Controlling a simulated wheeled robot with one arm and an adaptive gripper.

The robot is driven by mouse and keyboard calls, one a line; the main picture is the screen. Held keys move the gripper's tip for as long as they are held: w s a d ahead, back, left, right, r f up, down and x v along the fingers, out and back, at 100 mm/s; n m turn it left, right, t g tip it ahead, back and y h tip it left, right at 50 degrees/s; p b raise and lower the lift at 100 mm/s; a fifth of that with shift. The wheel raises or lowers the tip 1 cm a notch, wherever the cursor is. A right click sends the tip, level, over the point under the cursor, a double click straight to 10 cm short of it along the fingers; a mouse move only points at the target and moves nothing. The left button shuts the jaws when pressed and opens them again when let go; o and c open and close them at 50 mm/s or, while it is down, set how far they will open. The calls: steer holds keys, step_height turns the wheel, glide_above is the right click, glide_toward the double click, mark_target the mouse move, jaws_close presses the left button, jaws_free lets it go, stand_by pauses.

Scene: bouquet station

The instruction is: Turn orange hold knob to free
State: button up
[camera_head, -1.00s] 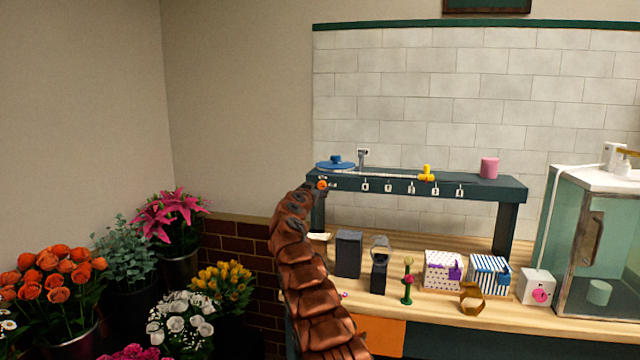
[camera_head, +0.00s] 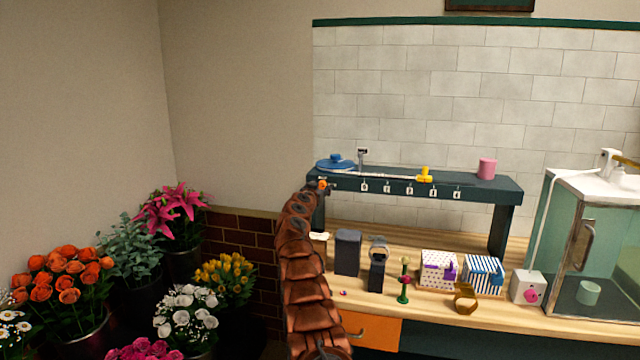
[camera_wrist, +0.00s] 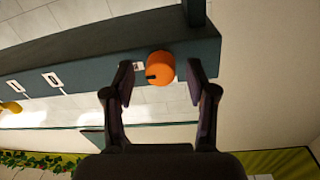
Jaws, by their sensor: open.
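The orange hold knob (camera_head: 323,185) sits on the front face of the dark green shelf (camera_head: 490,188), at its left end. In the wrist view the knob (camera_wrist: 161,66) is round, with a black pointer mark on its left side and a small white label beside it. My gripper (camera_wrist: 160,79) is open, with one finger on each side of the knob. Gaps show between the knob and both fingers; I cannot tell the depth between them. In the head view my arm's end reaches the knob, and the fingers cannot be made out there.
On the shelf are a blue round thing (camera_head: 336,163), a yellow piece (camera_head: 424,175) and a pink cup (camera_head: 487,168). Patterned boxes (camera_head: 438,269) and other items stand on the wooden counter below. A glass cabinet (camera_head: 590,250) is at right, flower buckets at left.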

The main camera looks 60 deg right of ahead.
stand_by(0.3)
jaws_close()
stand_by(0.4)
